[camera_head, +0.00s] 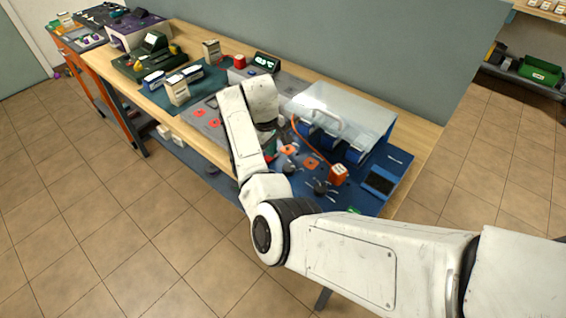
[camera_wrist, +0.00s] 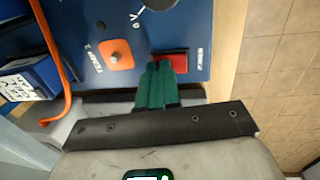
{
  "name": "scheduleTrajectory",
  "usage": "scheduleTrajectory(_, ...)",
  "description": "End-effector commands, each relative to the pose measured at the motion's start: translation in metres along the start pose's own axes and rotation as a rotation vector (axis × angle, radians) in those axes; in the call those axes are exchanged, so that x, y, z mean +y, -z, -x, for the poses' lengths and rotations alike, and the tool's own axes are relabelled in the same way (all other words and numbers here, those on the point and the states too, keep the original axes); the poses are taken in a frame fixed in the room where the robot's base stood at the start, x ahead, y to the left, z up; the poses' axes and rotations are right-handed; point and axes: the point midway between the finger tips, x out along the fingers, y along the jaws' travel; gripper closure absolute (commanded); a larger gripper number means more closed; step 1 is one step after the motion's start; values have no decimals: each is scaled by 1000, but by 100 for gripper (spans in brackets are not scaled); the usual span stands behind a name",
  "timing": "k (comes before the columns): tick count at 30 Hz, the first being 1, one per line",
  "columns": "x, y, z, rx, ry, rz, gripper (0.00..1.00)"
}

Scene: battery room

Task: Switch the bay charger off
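A blue panel with white markings, which looks like the bay charger's (camera_wrist: 195,20), fills the upper part of the wrist view. It bears an orange square knob (camera_wrist: 116,52), a dark round dial (camera_wrist: 160,4) and a red switch (camera_wrist: 175,61) with a white label. My gripper (camera_wrist: 157,75) has green fingertips held together, with nothing visible between them. The tips are right at the red switch and cover part of it; I cannot tell whether they touch. In the head view my gripper (camera_head: 270,142) hangs over the bench, largely hidden by my arm.
A clear cover (camera_head: 345,108) stands over blue batteries at the bench's right. An orange cable (camera_wrist: 52,55) runs beside the panel. A red-orange block (camera_head: 338,174) sits at the panel's front. A green device (camera_head: 150,62) and small boxes stand farther left. The tiled floor in front is open.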

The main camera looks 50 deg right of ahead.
Motion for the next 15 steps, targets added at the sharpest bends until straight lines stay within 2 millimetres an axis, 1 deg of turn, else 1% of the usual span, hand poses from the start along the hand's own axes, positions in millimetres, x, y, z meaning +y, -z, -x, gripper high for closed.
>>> scheduleTrajectory(1,-3,-3,-11,-3,11,1,100)
scheduleTrajectory(8,-3,-6,-13,-8,13,-1,100)
scheduleTrajectory(15,-12,-5,-10,-6,14,2,100)
